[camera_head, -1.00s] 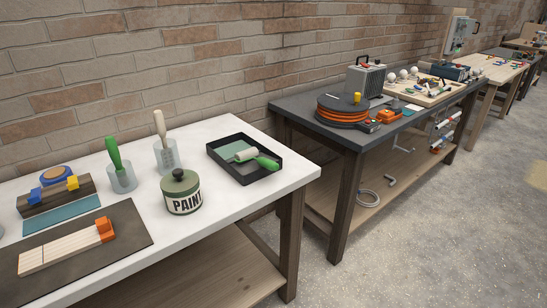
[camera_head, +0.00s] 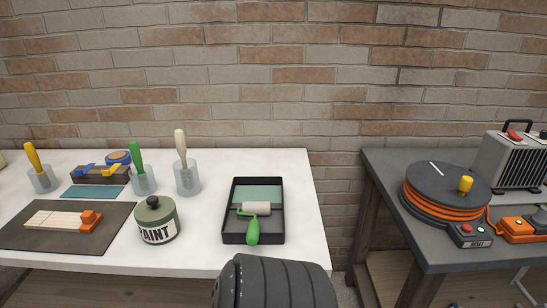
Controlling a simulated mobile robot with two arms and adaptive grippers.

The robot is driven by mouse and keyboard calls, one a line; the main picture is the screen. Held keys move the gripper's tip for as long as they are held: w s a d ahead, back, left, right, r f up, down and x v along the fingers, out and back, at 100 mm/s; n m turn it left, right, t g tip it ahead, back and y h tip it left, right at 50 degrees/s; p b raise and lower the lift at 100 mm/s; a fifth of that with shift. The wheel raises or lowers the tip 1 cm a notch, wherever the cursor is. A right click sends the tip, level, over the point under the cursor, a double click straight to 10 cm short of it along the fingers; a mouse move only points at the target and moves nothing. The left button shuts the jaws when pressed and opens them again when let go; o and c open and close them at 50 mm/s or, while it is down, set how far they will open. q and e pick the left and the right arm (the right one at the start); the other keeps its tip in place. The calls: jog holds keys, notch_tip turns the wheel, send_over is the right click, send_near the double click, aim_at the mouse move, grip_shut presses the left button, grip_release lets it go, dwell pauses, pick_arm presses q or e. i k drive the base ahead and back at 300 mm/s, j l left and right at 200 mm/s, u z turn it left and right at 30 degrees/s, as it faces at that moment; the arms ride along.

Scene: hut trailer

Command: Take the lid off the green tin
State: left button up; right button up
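The green tin (camera_head: 158,226) stands upright on the white worktop, with "PAINT" lettering partly visible on its front. Its green lid (camera_head: 155,210) with a dark round knob (camera_head: 153,202) sits on top of it. Neither of my grippers is in view, and nothing touches the tin.
A black tray (camera_head: 229,238) with a green-handled roller (camera_head: 253,225) lies right of the tin. Brush holders (camera_head: 187,181) stand behind it, and a dark mat (camera_head: 28,237) lies left. A gap separates the white table from the grey bench (camera_head: 400,225).

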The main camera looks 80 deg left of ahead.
aim_at(153, 209)
jog(key=i+u, duration=0.15)
jog(key=u, duration=0.3)
jog(key=i+u, duration=0.15)
jog(key=u, duration=0.3)
jog(key=i+l+u, duration=0.15)
jog(key=u, duration=0.3)
jog(key=i+l+u, duration=0.1)
jog(key=u, duration=0.35)
jog(key=l, duration=0.1)
